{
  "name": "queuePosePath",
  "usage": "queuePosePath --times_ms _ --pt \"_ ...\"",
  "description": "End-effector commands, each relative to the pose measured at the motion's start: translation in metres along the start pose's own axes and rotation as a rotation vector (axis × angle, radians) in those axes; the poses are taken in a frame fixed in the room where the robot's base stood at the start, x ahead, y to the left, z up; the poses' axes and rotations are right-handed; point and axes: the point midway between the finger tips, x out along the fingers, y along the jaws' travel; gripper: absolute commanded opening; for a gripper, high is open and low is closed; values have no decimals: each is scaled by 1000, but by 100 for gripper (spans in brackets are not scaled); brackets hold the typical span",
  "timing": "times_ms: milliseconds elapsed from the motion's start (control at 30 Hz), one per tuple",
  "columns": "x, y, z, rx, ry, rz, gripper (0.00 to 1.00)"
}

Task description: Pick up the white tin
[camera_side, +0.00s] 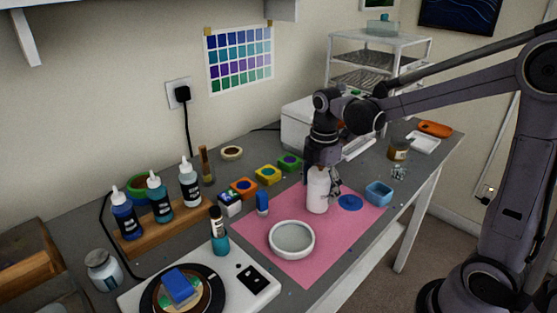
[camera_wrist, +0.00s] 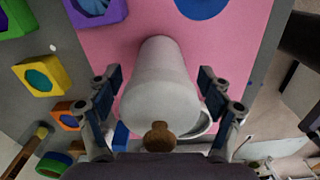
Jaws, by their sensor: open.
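The white tin (camera_side: 318,194) stands upright on the pink mat (camera_side: 322,253); it has a pale cylindrical body and a brown cork-like top. In the wrist view the white tin (camera_wrist: 160,75) fills the middle, its brown top nearest the camera. My gripper (camera_side: 324,172) comes down from above at the tin's upper part. In the wrist view my gripper (camera_wrist: 159,84) is open, with one blue-padded finger on each side of the tin. Narrow gaps seem to show beside it; contact is hard to tell. The fingers partly hide behind the tin in the side view.
A white bowl (camera_side: 292,239) is on the mat in front of the tin. A blue disc (camera_side: 350,202) and a blue dish (camera_side: 379,192) lie to its right. Coloured paint blocks (camera_side: 267,174) and a small blue bottle (camera_side: 262,203) stand to its left.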

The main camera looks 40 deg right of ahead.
Motion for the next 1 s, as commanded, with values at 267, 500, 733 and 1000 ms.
queuePosePath --times_ms 267,500,733,1000 --pt "5 0 0 -1 0 0 80" --pt "4 0 0 -1 0 0 25" --pt "4 0 0 -1 0 0 20" --pt "-1 0 0 -1 0 0 20"
